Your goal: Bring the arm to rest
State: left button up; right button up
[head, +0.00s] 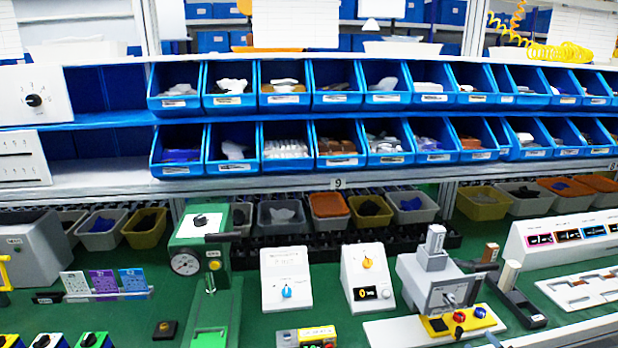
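Neither of my grippers is in view, and I cannot make out either arm. A white sloped box with a blue rotary knob (287,292) stands on the green bench. To its right is a similar white box with an orange rotary knob (367,263) and a small black display below it. A white panel with a black rotary knob (33,100) is at the upper left. Nothing is seen touching these knobs.
A green press-like device with a gauge (186,263) stands left of the boxes. A grey device on a white base (430,283) stands to the right. Blue parts bins (285,150) fill the shelves behind. Green bench surface (330,315) is partly clear in front.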

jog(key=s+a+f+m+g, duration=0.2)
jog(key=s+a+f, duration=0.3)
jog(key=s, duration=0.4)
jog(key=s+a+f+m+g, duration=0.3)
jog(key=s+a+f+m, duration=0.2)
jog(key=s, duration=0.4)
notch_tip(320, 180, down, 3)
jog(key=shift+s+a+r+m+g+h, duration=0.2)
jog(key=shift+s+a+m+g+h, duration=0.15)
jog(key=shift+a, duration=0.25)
